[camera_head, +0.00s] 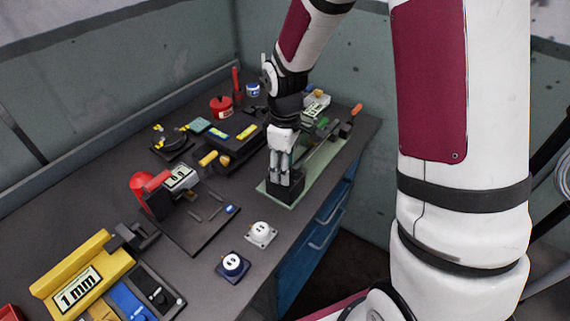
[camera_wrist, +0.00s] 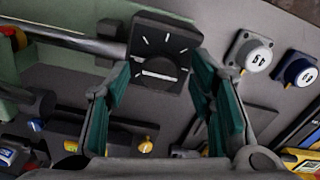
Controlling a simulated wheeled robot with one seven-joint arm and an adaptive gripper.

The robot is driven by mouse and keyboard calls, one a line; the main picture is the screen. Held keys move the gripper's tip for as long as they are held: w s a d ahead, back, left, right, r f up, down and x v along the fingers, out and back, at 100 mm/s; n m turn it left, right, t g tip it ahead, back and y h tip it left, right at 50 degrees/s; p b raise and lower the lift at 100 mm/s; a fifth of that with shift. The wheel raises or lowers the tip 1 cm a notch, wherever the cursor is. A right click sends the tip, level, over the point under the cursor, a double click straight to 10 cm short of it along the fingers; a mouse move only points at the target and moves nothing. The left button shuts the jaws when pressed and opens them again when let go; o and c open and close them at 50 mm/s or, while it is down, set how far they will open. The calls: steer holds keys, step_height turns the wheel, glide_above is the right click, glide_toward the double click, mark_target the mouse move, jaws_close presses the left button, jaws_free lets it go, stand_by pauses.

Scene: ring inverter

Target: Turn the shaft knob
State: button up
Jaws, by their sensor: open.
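The shaft knob (camera_wrist: 163,75) is a dark round dial with a pale bar across it. It sits on a black block (camera_wrist: 150,30) with white tick marks, and a metal shaft (camera_wrist: 65,38) runs left from the block. In the head view the black block (camera_head: 285,191) stands at the near end of a pale green base plate (camera_head: 301,194). My gripper (camera_head: 287,179) points down over the block. In the wrist view my gripper (camera_wrist: 162,85) is open, with its teal-padded fingers on either side of the knob. I cannot tell whether they touch it.
Two small square-based knobs, one white (camera_head: 262,233) and one dark blue (camera_head: 233,264), stand near the front edge. A black fixture with a red part (camera_head: 146,186) is to the left. A yellow "1 mm" block (camera_head: 77,280) is at lower left. An orange tip (camera_head: 357,108) is at the back right.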

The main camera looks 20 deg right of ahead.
steer(key=c, duration=1.2)
steer(key=shift+o, duration=0.2)
steer(key=shift+m, duration=0.3)
steer(key=m, duration=0.4)
steer(key=shift+m, duration=2.1)
steer(key=o, duration=1.2)
steer(key=shift+c, duration=0.2)
